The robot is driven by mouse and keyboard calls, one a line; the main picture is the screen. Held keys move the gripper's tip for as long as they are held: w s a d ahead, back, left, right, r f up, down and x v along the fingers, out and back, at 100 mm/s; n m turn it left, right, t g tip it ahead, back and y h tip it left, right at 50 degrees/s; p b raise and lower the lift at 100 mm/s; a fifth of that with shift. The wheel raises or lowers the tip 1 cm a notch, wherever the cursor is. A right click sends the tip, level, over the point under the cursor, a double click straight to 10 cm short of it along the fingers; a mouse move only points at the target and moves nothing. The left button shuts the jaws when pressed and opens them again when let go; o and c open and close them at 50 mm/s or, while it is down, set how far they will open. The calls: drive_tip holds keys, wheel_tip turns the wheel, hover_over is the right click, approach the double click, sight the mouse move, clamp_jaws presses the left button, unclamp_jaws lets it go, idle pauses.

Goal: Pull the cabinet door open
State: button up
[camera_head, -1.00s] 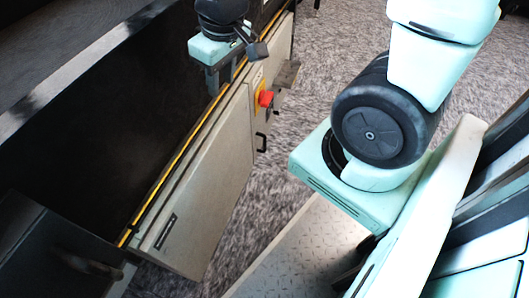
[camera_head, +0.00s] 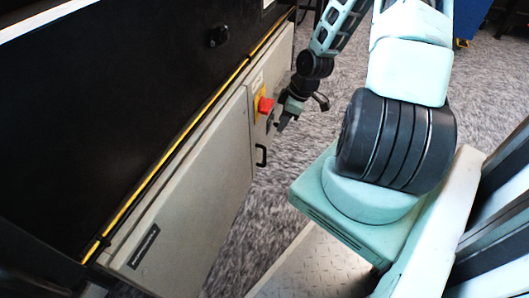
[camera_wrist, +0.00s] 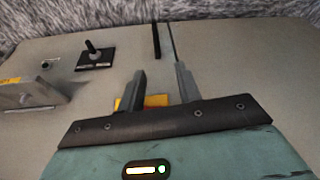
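The grey cabinet (camera_head: 190,200) runs diagonally along the left in the head view, with its front panels shut. A black loop handle (camera_head: 261,156) sits beside the seam between the panels, on the side of the red switch (camera_head: 264,106). In the wrist view, a dark upright bar that looks like the handle (camera_wrist: 156,41) stands near the seam, beyond my fingertips. My gripper (camera_head: 281,124) is in front of the cabinet face, up and right of the handle and apart from it. In the wrist view its fingers (camera_wrist: 161,80) are spread with nothing held between them.
A yellow plate (camera_wrist: 155,100) shows behind my fingers. A black knob on a plate (camera_wrist: 95,55) and a grey bracket-like piece (camera_wrist: 30,93) stand on the panel to the left. Carpet (camera_head: 245,240) is clear between cabinet and my base.

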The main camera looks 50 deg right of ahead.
drive_tip(key=f, duration=0.1)
drive_tip(key=b, duration=1)
hover_over(265, 164)
drive_tip(key=f, duration=1.6)
drive_tip(key=shift+w+d, duration=0.2)
drive_tip(key=shift+w, duration=0.1)
clamp_jaws()
